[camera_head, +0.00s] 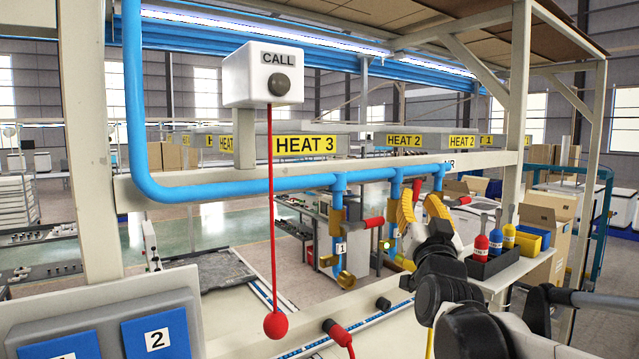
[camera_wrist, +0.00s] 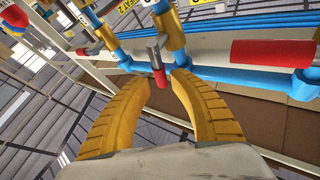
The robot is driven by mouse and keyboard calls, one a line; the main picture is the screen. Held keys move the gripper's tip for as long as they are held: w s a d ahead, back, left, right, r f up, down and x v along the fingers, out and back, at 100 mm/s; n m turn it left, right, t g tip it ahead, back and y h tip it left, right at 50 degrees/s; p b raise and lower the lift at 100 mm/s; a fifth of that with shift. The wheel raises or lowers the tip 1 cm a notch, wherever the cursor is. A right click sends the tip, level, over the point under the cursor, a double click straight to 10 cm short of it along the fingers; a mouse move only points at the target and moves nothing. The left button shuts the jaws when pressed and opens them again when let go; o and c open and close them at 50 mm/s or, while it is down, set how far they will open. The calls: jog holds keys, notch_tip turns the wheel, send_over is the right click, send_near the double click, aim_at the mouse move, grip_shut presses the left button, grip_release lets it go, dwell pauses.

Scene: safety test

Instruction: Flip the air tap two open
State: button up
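Brass air taps hang on blue drop pipes below a blue main pipe (camera_head: 240,188). The tap labelled 1 (camera_head: 339,238) is left of my gripper, with a red handle (camera_head: 374,222) sticking out sideways. Another tap pipe (camera_head: 394,192) comes down just left of my fingers; its number is not readable. My gripper (camera_head: 421,209) has two curved yellow fingers set apart. In the wrist view, a grey lever with a red end (camera_wrist: 161,77) shows in the gap between the fingertips (camera_wrist: 158,80). Whether they touch it, I cannot tell. A larger red handle (camera_wrist: 270,53) lies to the right.
A white CALL box (camera_head: 263,75) with a red pull cord and ball (camera_head: 276,325) hangs at left. Red, blue and yellow bottles (camera_head: 495,242) stand in a dark tray right of my gripper. A cardboard box (camera_head: 543,235) is further right. A beige post (camera_head: 515,100) rises nearby.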

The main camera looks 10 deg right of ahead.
aim_at(417, 193)
jog(key=shift+p+x, duration=0.35)
jog(key=shift+x, duration=1.6)
jog(key=shift+s, duration=0.1)
grip_shut()
